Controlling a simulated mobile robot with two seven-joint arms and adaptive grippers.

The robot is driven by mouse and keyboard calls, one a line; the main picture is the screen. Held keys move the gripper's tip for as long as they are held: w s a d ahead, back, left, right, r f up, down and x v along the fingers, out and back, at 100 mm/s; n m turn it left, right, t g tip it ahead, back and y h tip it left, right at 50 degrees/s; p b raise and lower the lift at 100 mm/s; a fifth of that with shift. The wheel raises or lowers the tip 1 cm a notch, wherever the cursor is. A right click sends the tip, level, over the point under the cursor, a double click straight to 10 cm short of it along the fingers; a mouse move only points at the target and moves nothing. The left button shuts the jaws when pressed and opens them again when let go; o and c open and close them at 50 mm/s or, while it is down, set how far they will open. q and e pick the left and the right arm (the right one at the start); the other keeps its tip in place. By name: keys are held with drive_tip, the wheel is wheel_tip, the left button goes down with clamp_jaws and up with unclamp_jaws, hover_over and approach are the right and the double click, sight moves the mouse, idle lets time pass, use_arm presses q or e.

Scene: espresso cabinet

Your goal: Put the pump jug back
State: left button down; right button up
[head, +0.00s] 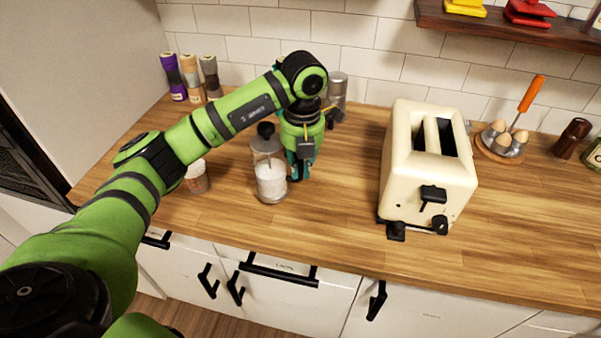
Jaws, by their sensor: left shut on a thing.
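The pump jug (271,182) is a clear glass jug with white content low inside, a lid and a dark knob on top. It stands upright, on or just above the wooden counter; I cannot tell which. My left gripper (299,176) points down at the jug's right side and is shut on it, seemingly at the handle. The fingers and my arm hide the handle. My right gripper is not in view.
A cream toaster (418,185) stands to the right on the counter (340,215). A patterned cup (197,178) is left of the jug, partly behind my arm. A metal canister (338,88) and several grinders (190,76) stand by the wall. An egg holder (490,152) is far right.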

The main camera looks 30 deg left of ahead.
sight(301, 177)
use_arm(q)
wheel_tip(301, 177, down, 2)
drive_tip(key=shift+f+p, duration=0.15)
drive_tip(key=shift+p, duration=0.35)
drive_tip(key=shift+f, duration=0.45)
drive_tip(key=shift+f, duration=0.15)
drive_tip(key=c, duration=1.3)
unclamp_jaws()
drive_tip(key=shift+o, duration=0.2)
